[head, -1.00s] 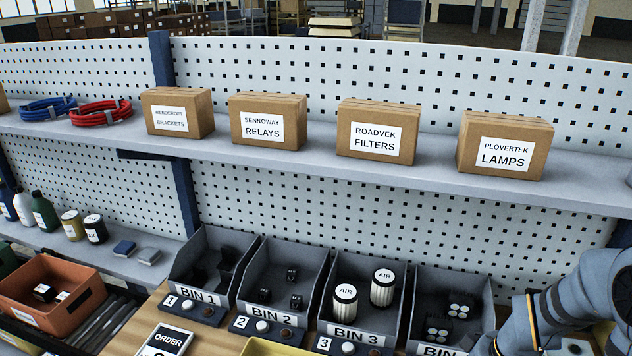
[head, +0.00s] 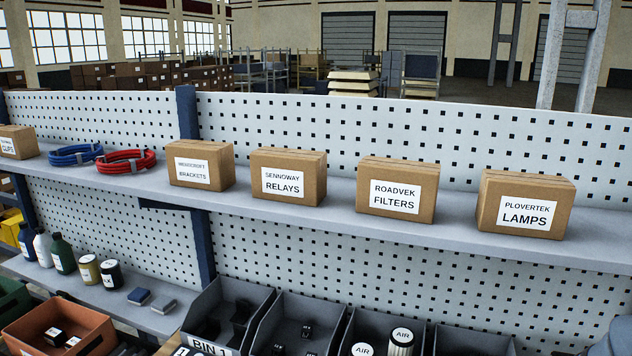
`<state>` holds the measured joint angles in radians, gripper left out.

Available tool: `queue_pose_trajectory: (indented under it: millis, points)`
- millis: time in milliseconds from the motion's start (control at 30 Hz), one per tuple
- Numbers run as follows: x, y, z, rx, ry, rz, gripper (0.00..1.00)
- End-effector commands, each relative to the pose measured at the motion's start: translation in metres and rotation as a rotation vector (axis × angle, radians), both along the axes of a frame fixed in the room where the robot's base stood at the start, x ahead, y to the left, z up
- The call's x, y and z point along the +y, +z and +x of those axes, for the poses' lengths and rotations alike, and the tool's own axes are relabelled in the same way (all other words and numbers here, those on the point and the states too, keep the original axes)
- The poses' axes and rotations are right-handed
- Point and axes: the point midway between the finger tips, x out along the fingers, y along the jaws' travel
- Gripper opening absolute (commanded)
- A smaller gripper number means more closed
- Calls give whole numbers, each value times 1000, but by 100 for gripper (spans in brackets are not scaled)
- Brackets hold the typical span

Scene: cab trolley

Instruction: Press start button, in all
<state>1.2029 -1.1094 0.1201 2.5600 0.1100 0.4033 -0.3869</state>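No start button shows in the head view. My gripper is out of view; only a small blue-grey piece of my arm shows at the bottom right corner. A row of grey bins is cut off by the bottom edge, and the bin with the label BIN 1 (head: 212,346) stands at its left end. Two white cylinders marked AIR (head: 402,337) stand in a bin to the right. The order card and the button strips in front of the bins are almost wholly below the picture.
A grey shelf holds labelled cartons: brackets (head: 200,164), relays (head: 288,175), filters (head: 396,190) and lamps (head: 525,204). Red (head: 126,161) and blue (head: 75,154) cable coils lie left of them. Bottles (head: 62,253) and an orange crate (head: 100,325) are at lower left. White pegboard stands behind.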

Motion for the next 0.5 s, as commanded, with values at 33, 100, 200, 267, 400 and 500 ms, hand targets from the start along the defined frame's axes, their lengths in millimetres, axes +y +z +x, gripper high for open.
queue_pose_trajectory:
  millis: [33,100,200,267,400,500]
  points:
    - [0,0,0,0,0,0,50]
    - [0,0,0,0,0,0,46]
    - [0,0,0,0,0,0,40]
    - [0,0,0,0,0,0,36]
    - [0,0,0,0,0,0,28]
    - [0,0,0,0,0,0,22]
